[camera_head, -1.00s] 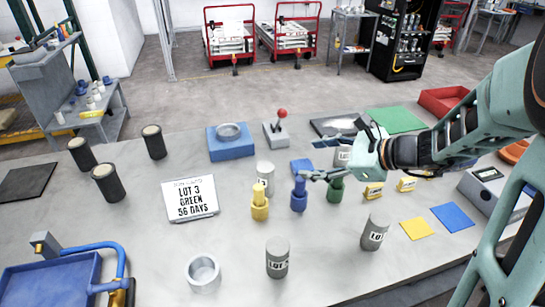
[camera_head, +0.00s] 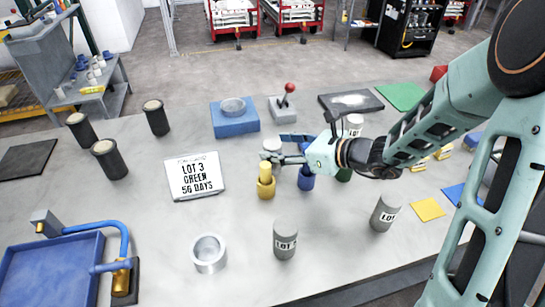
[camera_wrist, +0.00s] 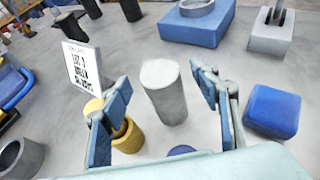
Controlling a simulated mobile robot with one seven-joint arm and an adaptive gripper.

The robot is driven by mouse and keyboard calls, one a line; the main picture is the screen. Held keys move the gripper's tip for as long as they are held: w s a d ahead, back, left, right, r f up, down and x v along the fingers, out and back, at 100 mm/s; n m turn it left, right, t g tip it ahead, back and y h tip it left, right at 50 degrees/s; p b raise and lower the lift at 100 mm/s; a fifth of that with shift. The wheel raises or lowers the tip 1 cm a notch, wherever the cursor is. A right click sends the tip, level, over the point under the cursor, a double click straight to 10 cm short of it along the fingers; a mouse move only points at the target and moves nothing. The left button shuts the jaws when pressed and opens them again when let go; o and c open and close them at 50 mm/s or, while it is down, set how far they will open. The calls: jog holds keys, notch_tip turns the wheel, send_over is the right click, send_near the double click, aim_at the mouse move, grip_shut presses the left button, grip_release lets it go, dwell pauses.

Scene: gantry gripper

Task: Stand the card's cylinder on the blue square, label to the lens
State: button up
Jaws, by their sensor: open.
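The white card (camera_head: 194,177) reads LOT 3, GREEN, 56 DAYS. My gripper (camera_head: 279,149) is open, with its fingers to either side of a grey cylinder (camera_head: 270,145). In the wrist view this cylinder (camera_wrist: 165,95) stands upright between the open fingers (camera_wrist: 160,100); no label shows on it there. Other grey cylinders stand at front centre (camera_head: 285,240), front right (camera_head: 385,213) and behind my gripper (camera_head: 355,124); the two front ones show partial LOT labels. The blue square (camera_head: 458,194) lies at right, partly hidden by my arm.
Yellow (camera_head: 265,183), blue (camera_head: 306,179) and green (camera_head: 343,174) pieces stand close around my gripper. A yellow square (camera_head: 428,209) lies beside the blue one. A blue fixture (camera_head: 234,121) and a red-knobbed lever box (camera_head: 284,108) stand behind. A metal ring (camera_head: 208,253) is in front.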

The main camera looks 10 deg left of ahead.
jog(key=shift+x, duration=1.1)
jog(key=c, duration=1.5)
grip_shut()
jog(key=shift+r, duration=0.1)
